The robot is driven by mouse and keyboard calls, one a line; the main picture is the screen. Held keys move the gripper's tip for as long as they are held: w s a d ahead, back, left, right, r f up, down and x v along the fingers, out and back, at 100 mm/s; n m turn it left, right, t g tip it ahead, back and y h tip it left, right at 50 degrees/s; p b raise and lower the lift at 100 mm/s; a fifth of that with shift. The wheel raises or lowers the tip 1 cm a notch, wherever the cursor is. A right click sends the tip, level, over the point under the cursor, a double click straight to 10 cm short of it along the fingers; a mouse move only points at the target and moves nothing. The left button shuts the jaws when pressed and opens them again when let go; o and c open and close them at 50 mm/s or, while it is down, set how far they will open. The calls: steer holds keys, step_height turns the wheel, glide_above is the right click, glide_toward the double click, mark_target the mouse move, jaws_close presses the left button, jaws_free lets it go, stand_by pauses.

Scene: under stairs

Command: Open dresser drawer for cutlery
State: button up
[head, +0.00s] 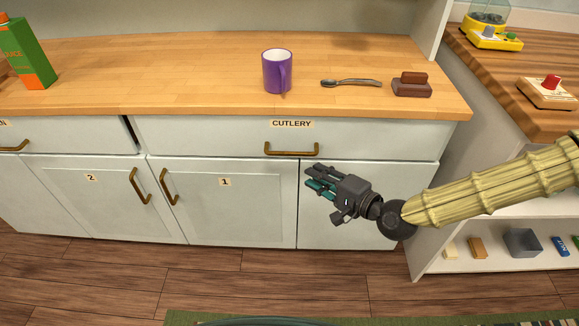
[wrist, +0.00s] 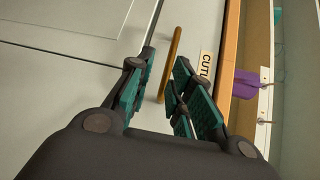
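The cutlery drawer (head: 370,140) is a pale front under the wooden top, with a "CUTLERY" label (head: 291,123) and a brass bar handle (head: 292,150). It looks shut or nearly so; a dark gap shows at its left edge. My gripper (head: 314,181) is open and empty, in front of the cabinet just below the handle's right part in the head view. In the wrist view the handle (wrist: 172,62) shows beyond and between the spread teal fingers (wrist: 163,80). I see no contact with it. Part of the label (wrist: 207,65) shows to its right.
On the wooden top (head: 200,75) stand a purple mug (head: 275,72), a spoon (head: 352,83), a brown block-like object (head: 412,86) and a juice carton (head: 27,55). Doors marked 1 (head: 225,200) and 2 (head: 95,195) lie below. A shelf unit (head: 465,190) stands at right.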

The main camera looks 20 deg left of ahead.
mark_target(292, 155)
steer(key=x, duration=0.3)
steer(key=r+x, duration=0.1)
steer(key=x, duration=0.3)
steer(key=w+r+b+x, duration=0.1)
steer(key=x, duration=0.3)
steer(key=shift+a, duration=0.1)
stand_by(0.3)
jaws_close()
